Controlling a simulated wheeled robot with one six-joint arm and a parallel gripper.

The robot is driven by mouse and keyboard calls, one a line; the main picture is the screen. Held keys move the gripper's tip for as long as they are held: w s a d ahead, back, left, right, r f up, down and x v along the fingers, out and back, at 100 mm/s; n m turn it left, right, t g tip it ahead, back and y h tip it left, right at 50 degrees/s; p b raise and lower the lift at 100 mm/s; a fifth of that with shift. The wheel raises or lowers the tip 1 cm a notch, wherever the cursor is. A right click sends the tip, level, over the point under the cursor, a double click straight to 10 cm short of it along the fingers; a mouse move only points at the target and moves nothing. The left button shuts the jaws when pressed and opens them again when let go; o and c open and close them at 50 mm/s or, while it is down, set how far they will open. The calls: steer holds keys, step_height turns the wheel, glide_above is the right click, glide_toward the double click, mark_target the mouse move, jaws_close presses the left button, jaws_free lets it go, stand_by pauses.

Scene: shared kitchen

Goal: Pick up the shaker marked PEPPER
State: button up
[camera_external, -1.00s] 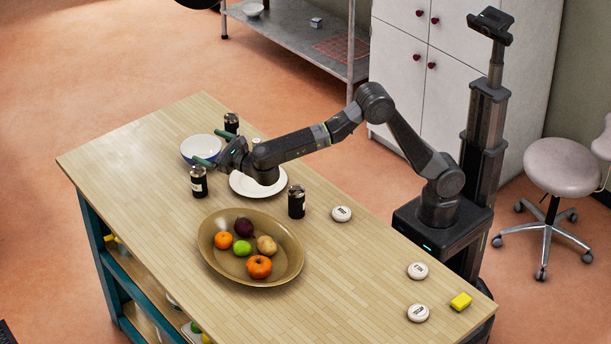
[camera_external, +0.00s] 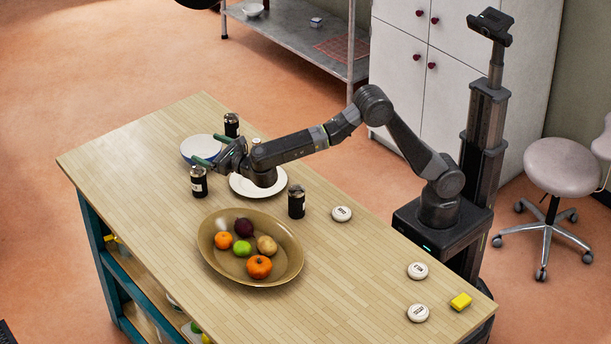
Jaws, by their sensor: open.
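One shaker (camera_external: 199,182) stands in front of the white bowl, another shaker (camera_external: 231,125) stands behind the bowl, and a third shaker (camera_external: 296,202) stands right of the plate. The labels are too small to read, so I cannot tell which is marked PEPPER. My gripper (camera_external: 208,152) is open, above the bowl's right side and between the front-left and back shakers. It appears empty and apart from the shakers. A small pale top (camera_external: 256,141) shows behind my arm, mostly hidden.
A white bowl (camera_external: 190,148) and a white plate (camera_external: 244,188) lie under and beside my gripper. A brown oval dish (camera_external: 213,262) holds several fruits. The table's left end is clear.

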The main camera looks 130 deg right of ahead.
steer(key=c, duration=0.3)
steer(key=shift+c, duration=0.2)
